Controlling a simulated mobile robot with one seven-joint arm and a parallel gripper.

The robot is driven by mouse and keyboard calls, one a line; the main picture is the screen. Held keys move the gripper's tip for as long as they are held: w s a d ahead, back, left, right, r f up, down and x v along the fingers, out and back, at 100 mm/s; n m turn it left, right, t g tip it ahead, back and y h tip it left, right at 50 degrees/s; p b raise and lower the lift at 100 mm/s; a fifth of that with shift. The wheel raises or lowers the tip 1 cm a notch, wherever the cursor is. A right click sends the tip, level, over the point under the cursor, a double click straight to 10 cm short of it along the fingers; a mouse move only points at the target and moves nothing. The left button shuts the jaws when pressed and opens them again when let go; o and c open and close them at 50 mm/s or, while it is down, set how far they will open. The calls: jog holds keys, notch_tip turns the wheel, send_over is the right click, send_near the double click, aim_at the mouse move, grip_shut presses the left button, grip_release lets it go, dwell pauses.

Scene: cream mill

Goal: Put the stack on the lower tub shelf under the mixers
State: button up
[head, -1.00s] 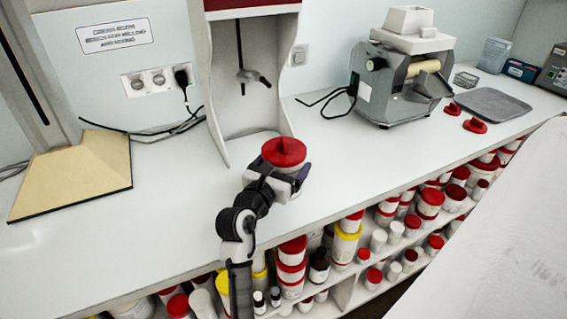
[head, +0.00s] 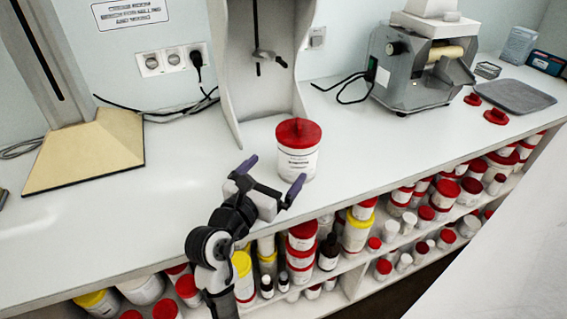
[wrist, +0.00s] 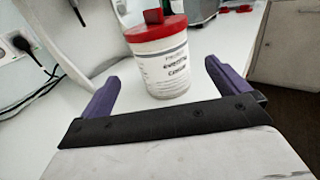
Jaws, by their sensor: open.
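A white tub with a red lid and a printed label (head: 298,160) stands upright on the white counter, in front of the mixer stand (head: 255,75). The wrist view also shows the tub (wrist: 163,70), just beyond my fingertips. My gripper (head: 273,178) is open and empty at the counter's front edge, apart from the tub. In the wrist view its purple fingers (wrist: 160,80) are spread wide. Below the counter, the shelves (head: 345,275) hold many tubs. Among them is a stack of red-lidded white tubs (head: 301,255). I cannot tell which stack the task means.
A grey roller mill (head: 420,70) stands at the back right. Two red lids (head: 495,116) and a grey mat (head: 515,97) lie beside it. A cable crosses the counter at left. The counter left of the tub is clear. The shelves look crowded.

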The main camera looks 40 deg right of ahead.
jog(key=shift+s+a, duration=0.2)
jog(key=shift+a, duration=0.15)
